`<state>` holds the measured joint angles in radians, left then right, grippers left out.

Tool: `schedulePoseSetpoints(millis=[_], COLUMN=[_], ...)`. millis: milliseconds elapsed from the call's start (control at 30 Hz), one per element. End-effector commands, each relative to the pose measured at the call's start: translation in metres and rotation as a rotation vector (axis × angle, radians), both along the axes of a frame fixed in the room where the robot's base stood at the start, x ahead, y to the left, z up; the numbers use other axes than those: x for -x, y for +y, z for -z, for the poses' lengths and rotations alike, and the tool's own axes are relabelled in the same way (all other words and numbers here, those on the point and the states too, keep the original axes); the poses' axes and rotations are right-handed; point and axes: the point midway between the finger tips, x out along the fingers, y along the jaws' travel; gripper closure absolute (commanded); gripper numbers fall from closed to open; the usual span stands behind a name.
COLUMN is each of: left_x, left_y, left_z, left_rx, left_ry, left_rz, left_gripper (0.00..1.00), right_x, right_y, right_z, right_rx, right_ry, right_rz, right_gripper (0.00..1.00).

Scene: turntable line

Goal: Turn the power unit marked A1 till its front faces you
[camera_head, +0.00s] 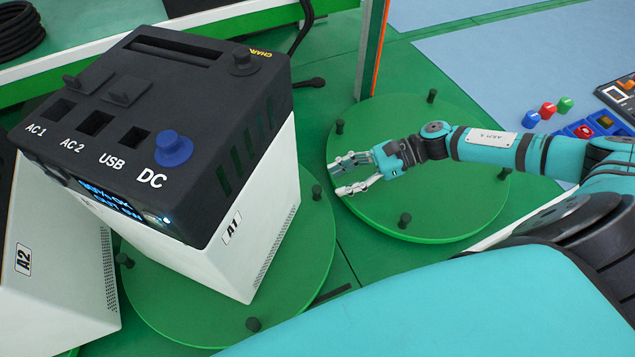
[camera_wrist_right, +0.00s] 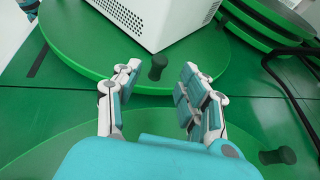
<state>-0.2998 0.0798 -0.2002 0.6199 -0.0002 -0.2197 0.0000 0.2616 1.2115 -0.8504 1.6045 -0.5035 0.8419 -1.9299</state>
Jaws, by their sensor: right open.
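The power unit A1 (camera_head: 225,215) is a white box with a black top, standing on a green turntable (camera_head: 315,235) with black pegs at its rim. Its lit display side faces the lower left in the head view; the side with the A1 label faces the lower right. Its lower corner also shows in the right wrist view (camera_wrist_right: 165,18). My right gripper (camera_head: 342,175) is open and empty, to the right of the unit and apart from it. In the right wrist view a black peg (camera_wrist_right: 157,67) appears between the fingertips (camera_wrist_right: 155,82). My left gripper is out of view.
Unit A2 (camera_head: 55,275) stands close at the left. An empty green turntable (camera_head: 450,215) with pegs lies under my right gripper. A post (camera_head: 372,50) rises behind it. A black cable (camera_wrist_right: 290,90) shows in the wrist view.

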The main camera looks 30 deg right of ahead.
Motion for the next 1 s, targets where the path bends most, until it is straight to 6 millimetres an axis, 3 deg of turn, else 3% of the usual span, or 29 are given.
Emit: schedulePoseSetpoints(millis=[100,300,733,1000], left_x=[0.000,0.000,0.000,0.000], left_y=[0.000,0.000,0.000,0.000], left_z=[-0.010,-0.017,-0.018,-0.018], left_rx=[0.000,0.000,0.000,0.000], left_ry=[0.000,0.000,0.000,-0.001], left_rz=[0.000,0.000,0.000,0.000], left_gripper=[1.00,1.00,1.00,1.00], right_x=[-0.007,-0.014,-0.017,-0.017], right_y=[0.023,0.048,0.057,0.057], right_z=[0.006,0.018,0.024,0.024], right_rx=[-0.004,-0.003,0.000,0.000], right_ry=[-0.002,-0.001,0.000,0.000], right_rz=[-0.001,0.000,0.000,0.000], right_gripper=[0.58,0.58,0.58,0.92])
